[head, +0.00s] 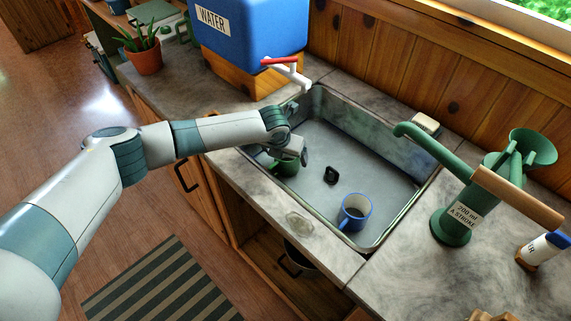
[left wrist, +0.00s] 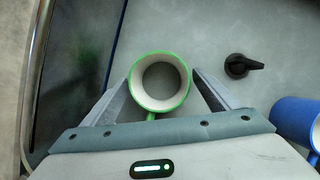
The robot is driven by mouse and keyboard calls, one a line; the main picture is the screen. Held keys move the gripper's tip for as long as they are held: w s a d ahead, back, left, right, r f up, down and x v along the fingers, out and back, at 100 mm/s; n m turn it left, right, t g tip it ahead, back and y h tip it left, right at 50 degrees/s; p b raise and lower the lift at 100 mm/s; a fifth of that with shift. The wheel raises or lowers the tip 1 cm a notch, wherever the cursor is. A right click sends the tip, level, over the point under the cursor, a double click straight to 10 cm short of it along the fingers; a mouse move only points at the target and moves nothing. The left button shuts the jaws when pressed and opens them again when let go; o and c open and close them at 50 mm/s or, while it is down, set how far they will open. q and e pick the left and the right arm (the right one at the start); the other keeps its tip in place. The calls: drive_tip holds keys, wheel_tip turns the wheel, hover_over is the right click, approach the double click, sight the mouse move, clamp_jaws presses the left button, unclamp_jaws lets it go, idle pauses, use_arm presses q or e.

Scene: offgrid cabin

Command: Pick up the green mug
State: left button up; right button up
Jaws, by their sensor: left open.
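The green mug (head: 285,166) stands upright in the sink, near its left end, partly hidden by my left gripper (head: 290,152) in the head view. In the left wrist view the mug (left wrist: 159,82) shows from above, with a green rim, pale inside and its handle toward the gripper's base. My left gripper (left wrist: 160,85) is open, with one finger on each side of the mug. Whether the fingers touch it I cannot tell. My right gripper is not in view.
A blue mug (head: 354,212) and a black plug (head: 331,175) are in the sink (head: 387,166). A green hand pump (head: 452,222) stands at the right, its spout over the sink. A blue water container (head: 248,38) with a tap stands behind my left arm.

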use_arm(q)
drive_tip(key=c, duration=1.4)
drive_tip(key=shift+r, duration=0.1)
wheel_tip(320, 180, up, 18)
drive_tip(key=p, duration=1.4)
